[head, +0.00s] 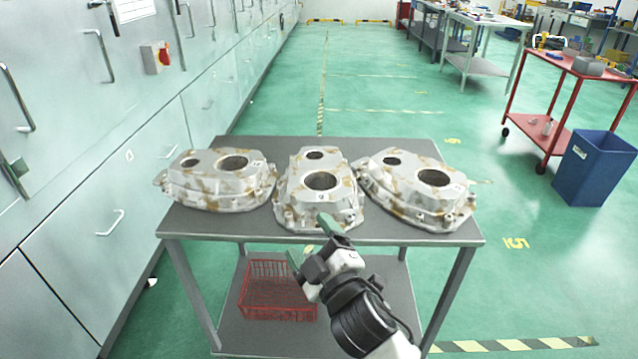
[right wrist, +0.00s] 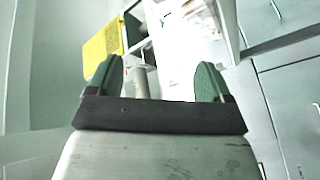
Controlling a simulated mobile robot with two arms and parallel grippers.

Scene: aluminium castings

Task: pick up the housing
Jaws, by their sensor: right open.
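Three aluminium housings with brownish stains stand in a row on the grey table top (head: 230,228). The left housing (head: 205,190) and the right housing (head: 405,190) flank the middle housing (head: 335,205). Each shows a large and a small round hole on top. My right gripper (head: 309,240) has green fingers and is in front of the table's front edge, just short of the middle housing. In the right wrist view the fingers (right wrist: 158,80) are spread apart with nothing between them, and no housing can be made out there. My left gripper is not in view.
A red basket (head: 278,290) sits on the table's lower shelf. Grey cabinets with handles (head: 130,170) line the left side. A red trolley (head: 545,110) and a blue bin (head: 597,168) stand at the right. The green floor right of the table is clear.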

